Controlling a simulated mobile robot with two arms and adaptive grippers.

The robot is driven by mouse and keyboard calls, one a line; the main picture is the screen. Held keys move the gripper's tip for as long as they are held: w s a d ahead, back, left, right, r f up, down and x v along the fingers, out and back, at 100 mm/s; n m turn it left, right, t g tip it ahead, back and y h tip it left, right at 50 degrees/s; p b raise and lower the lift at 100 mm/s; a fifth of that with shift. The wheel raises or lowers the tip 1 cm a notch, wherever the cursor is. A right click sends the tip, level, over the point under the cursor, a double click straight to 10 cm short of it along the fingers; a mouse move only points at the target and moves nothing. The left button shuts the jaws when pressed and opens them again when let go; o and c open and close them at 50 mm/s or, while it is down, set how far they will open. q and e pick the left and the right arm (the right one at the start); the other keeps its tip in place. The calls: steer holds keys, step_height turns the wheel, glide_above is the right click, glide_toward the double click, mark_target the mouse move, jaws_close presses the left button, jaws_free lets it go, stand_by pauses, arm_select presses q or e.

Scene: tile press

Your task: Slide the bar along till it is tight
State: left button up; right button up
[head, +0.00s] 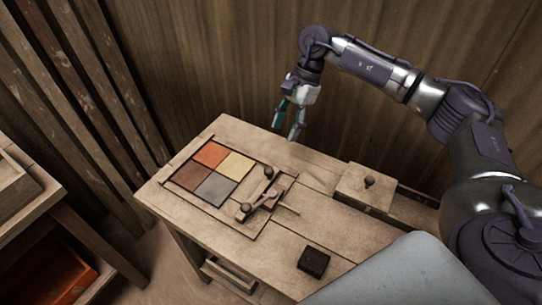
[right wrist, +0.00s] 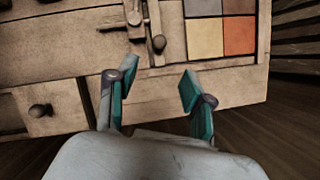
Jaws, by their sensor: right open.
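Four square tiles, orange, yellow, grey and brown (head: 215,173), lie in a two-by-two block in a shallow recess of the wooden bench; some also show in the right wrist view (right wrist: 221,36). A wooden bar (head: 258,194) with round knobs lies just right of the tiles; it also shows in the right wrist view (right wrist: 155,30). I cannot tell whether it touches them. My right gripper (head: 287,124) is open and empty, above the bench's far edge, apart from the bar. In the right wrist view its fingers (right wrist: 152,88) are spread below the bar. My left gripper is out of view.
A small black block (head: 313,262) sits on the bench's near right part. A wooden block with a knob (head: 368,185) is at the right, also in the right wrist view (right wrist: 42,108). A wall stands behind the bench (head: 345,232). The bench top between them is clear.

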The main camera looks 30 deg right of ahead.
steer(key=p, duration=0.1)
glide_toward(270, 168)
steer(key=f, duration=0.2)
steer(key=x, duration=0.3)
steer(key=p+x, duration=0.1)
steer(key=x, duration=0.2)
steer(key=shift+a+r, duration=0.1)
steer(key=shift+a, duration=0.25)
steer(key=shift+a+f, duration=0.15)
steer(key=shift+f, duration=0.2)
steer(key=shift+a+f, duration=0.1)
steer(key=shift+f, duration=0.3)
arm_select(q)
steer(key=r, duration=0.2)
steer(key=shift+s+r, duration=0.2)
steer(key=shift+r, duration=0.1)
arm_select(e)
jaws_close()
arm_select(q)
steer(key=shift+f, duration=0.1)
